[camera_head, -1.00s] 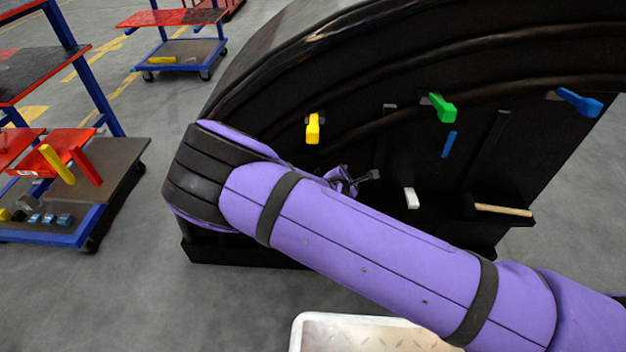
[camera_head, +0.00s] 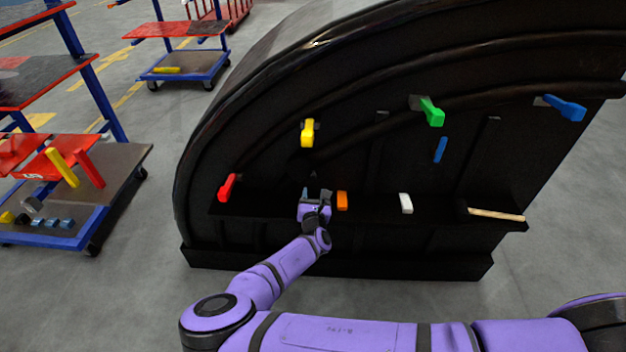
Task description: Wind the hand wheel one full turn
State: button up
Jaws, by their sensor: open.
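My gripper (camera_head: 316,192) is open in front of the black nosecone panel (camera_head: 250,150), low and left of its middle, with its fingertips pointing at the panel. A dark round shape (camera_head: 299,166) sits on the panel just above and slightly left of the fingertips. It may be the hand wheel, but black on black hides its rim and spokes. I cannot tell whether the gripper touches it. Nothing shows between the fingers.
A red handle (camera_head: 227,187), yellow handle (camera_head: 308,132), green handle (camera_head: 431,110) and blue handle (camera_head: 566,107) stick out of the panel. An orange block (camera_head: 342,200), white block (camera_head: 406,203) and wooden-handled tool (camera_head: 497,214) are along the ledge. Carts (camera_head: 185,68) stand left.

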aim_at(314, 178)
jog(key=w, duration=0.7)
jog(key=shift+w+a, duration=0.1)
jog(key=shift+w, duration=0.25)
grip_shut()
